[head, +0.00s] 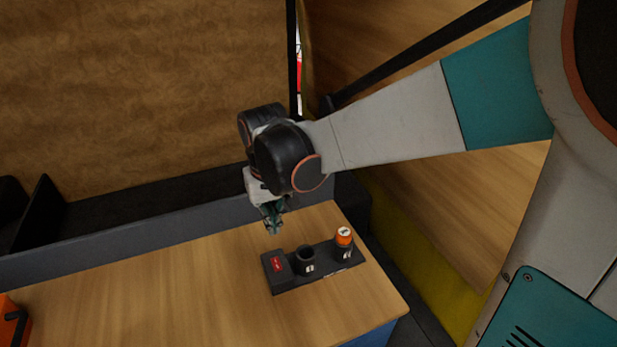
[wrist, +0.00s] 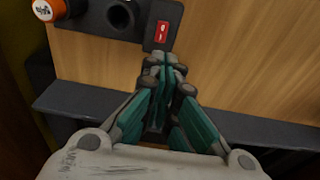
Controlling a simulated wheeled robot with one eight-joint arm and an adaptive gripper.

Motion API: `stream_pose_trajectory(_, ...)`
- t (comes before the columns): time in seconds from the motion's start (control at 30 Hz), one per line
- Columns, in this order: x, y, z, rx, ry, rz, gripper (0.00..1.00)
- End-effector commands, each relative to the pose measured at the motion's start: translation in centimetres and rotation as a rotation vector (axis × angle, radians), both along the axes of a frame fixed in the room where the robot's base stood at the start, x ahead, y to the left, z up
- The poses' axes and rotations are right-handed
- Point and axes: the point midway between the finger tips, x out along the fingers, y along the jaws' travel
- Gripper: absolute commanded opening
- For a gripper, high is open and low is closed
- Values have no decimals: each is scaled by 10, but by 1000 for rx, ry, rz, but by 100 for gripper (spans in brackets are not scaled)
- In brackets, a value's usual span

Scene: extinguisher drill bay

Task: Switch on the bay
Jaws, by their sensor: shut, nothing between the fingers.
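A dark panel (head: 291,287) lies on the wooden table near its right end. At its left is a box with a red rocker switch (head: 278,264); which way the rocker is tipped I cannot tell. The switch also shows in the wrist view (wrist: 161,32), just beyond the fingertips. My gripper (head: 273,230) is shut and empty, pointing down above the table behind the switch box. In the wrist view my gripper (wrist: 165,65) has its fingers together; the fingertips appear apart from the switch.
An open dark socket (head: 306,256) stands mid-panel. An orange-topped dark cylinder (head: 344,240) stands at the panel's right end. An orange object (head: 12,322) is at the table's left edge. The wooden table (head: 170,290) is clear between. A grey ledge (head: 110,246) runs behind.

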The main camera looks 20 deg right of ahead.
Motion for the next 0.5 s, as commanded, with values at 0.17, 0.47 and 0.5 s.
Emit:
stream_pose_trajectory(0.17, -1, 1, -4, 0, -43, 2, 0)
stream_pose_trajectory(0.47, 1, 1, 2, 0, -60, 2, 0)
stream_pose_trajectory(0.5, 1, 1, 2, 0, -60, 2, 0)
